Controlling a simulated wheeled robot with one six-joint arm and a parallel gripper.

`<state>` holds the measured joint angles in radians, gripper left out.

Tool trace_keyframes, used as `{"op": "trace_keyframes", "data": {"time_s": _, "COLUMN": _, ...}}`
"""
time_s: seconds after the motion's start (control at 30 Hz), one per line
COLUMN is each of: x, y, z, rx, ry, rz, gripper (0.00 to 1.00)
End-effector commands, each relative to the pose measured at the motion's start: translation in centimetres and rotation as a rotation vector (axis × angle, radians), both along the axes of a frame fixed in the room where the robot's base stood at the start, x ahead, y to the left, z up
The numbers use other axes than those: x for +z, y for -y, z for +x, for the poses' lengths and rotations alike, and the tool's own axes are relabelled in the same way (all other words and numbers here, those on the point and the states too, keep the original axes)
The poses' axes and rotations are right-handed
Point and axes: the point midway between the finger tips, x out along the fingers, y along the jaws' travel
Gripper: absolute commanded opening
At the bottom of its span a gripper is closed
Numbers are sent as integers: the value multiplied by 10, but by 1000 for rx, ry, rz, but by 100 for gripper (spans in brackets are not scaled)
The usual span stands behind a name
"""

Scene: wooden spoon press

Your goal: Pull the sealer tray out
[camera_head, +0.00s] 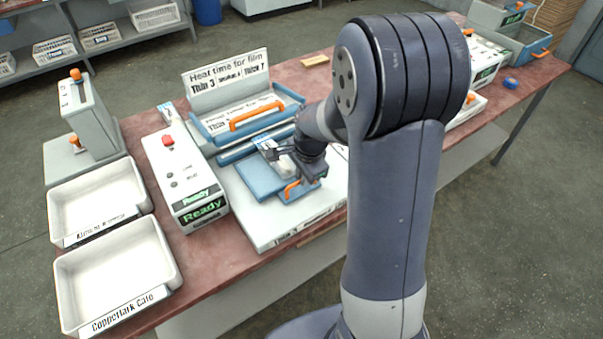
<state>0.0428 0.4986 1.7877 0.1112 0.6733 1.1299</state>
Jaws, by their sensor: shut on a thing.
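The sealer tray (258,179) is a flat blue tray low at the front of the sealer, with an orange handle (292,190) at its front right. It sticks out from under the sealer's blue raised upper part (243,119), which has its own orange handle. A small whitish item (285,165) lies on the tray, partly hidden by my wrist. My gripper (301,186) reaches down over the front of the tray and is shut at the orange handle. My wrist hides part of the grip and the tray's right side.
A control box (185,180) with a red button and "Ready" labels stands left of the sealer. Two white bins (118,275) sit at the table's left end. A press (85,125) stands behind them. The sealer's white base (270,232) extends in front of the tray.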

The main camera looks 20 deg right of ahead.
Motion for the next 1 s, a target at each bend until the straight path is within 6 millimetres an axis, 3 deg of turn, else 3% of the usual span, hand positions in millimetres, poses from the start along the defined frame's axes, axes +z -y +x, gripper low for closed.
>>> {"op": "trace_keyframes", "data": {"time_s": 0.3, "x": -1, "y": 18, "z": -52, "rx": -2, "ry": -1, "rz": -1, "gripper": 0}}
{"op": "trace_keyframes", "data": {"time_s": 0.7, "x": -1, "y": 20, "z": -62, "rx": 0, "ry": -7, "rz": -1, "gripper": 0}}
{"op": "trace_keyframes", "data": {"time_s": 0.73, "x": -1, "y": 20, "z": -63, "rx": 0, "ry": -7, "rz": -1, "gripper": 12}}
{"op": "trace_keyframes", "data": {"time_s": 1.0, "x": -1, "y": 20, "z": -62, "rx": 0, "ry": -4, "rz": 0, "gripper": 33}}
